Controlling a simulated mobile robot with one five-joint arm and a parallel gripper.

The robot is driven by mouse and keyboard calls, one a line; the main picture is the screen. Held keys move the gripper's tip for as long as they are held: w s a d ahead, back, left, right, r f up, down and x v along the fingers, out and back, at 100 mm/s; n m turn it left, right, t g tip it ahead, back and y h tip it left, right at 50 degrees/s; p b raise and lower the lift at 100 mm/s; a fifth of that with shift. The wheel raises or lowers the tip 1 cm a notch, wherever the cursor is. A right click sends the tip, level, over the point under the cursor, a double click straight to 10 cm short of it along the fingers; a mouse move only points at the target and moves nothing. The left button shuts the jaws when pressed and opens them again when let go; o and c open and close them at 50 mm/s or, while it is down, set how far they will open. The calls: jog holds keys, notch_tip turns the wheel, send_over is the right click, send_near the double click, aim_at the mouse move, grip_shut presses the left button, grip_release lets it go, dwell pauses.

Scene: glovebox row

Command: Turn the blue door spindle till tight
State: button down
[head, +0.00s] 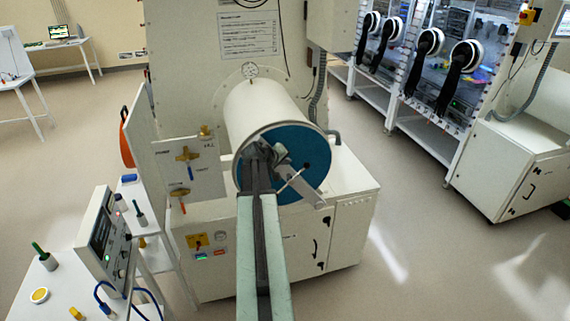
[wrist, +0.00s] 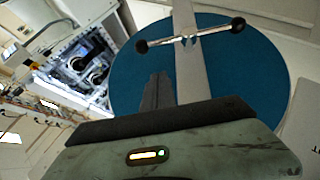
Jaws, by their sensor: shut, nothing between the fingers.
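The round blue door (head: 316,152) closes the front end of a white cylinder, with a pale bar across its face. The door also fills much of the wrist view (wrist: 245,80). Its spindle is a thin metal cross-handle (wrist: 205,33) with dark ball ends, mounted on the bar and slightly tilted, right end higher. In the head view the spindle handle (head: 291,181) is partly hidden by my arm. My gripper (head: 262,150) is in front of the door's left part. In the wrist view my gripper (wrist: 158,78) is shut and empty, below the handle's left ball, apart from it in the picture.
A valve panel (head: 190,170) with brass fittings stands left of the cylinder (head: 255,105). A control box (head: 105,235) and a small table (head: 50,295) with tools are at lower left. Gloveboxes (head: 450,60) line the right. Floor between is clear.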

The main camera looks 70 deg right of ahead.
aim_at(291, 180)
jog(key=b+x, duration=0.2)
jog(key=x, duration=0.2)
jog(key=shift+w+d+f, duration=0.1)
jog(key=shift+f, duration=0.2)
jog(key=shift+s+d+f+b, duration=0.3)
jog(key=shift+s+f+b, duration=0.3)
jog(key=shift+s, duration=0.1)
jog(key=shift+s+d+f+b, duration=0.25)
jog(key=shift+s+f+b, duration=0.3)
jog(key=shift+s, duration=0.15)
